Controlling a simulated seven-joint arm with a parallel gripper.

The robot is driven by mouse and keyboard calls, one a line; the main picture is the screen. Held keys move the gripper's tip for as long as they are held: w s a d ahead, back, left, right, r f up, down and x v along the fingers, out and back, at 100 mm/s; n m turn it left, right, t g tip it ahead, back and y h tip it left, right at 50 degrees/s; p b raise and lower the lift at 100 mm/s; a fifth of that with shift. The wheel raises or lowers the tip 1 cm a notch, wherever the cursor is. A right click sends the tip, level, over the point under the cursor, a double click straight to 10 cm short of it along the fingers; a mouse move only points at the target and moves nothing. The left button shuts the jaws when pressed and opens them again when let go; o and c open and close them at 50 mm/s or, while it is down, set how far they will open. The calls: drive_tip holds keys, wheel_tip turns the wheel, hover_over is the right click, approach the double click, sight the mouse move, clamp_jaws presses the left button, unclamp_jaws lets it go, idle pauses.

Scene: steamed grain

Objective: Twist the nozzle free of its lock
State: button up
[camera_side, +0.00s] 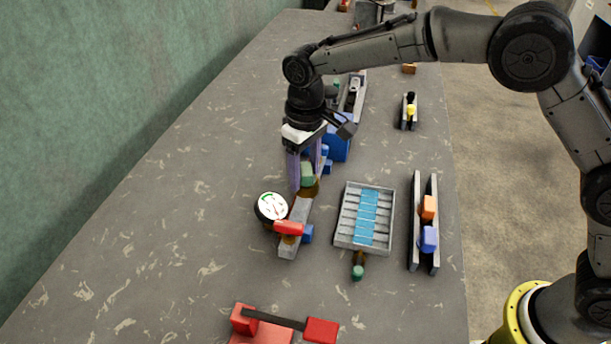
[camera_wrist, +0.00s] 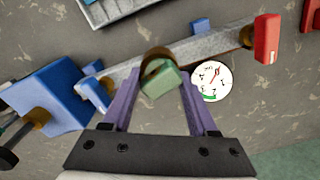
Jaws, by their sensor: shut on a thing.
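A green block (camera_side: 307,173) on a brass collar (camera_side: 311,189) sits on a grey bar; I take this to be the nozzle. My gripper (camera_side: 301,181) points down with its purple fingers on either side of the green block, shut on it. In the wrist view, my gripper (camera_wrist: 160,84) has the green block (camera_wrist: 161,83) between its fingers, slightly turned, with the brass collar (camera_wrist: 157,58) just beyond. Whether the collar's lock is engaged cannot be told.
The grey bar (camera_side: 289,247) carries a red handle (camera_side: 288,227); a round gauge (camera_side: 270,206) stands to its left. A blue block (camera_wrist: 42,92) is at the bar's other end. A grey slotted tray (camera_side: 339,232) and a railed holder (camera_side: 416,245) lie to the right.

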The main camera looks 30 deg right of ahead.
sight(306, 168)
drive_tip(key=n, duration=0.4)
drive_tip(key=shift+s+d, duration=0.15)
drive_tip(key=shift+s, duration=0.1)
drive_tip(key=shift+n, duration=1.2)
drive_tip(key=shift+a, duration=0.25)
drive_tip(key=shift+o, duration=0.2)
drive_tip(key=shift+n, duration=0.7)
drive_tip(key=o, duration=1.4)
drive_tip(key=shift+d, duration=0.1)
drive_tip(key=shift+w, duration=0.1)
drive_tip(key=shift+r, duration=3.5)
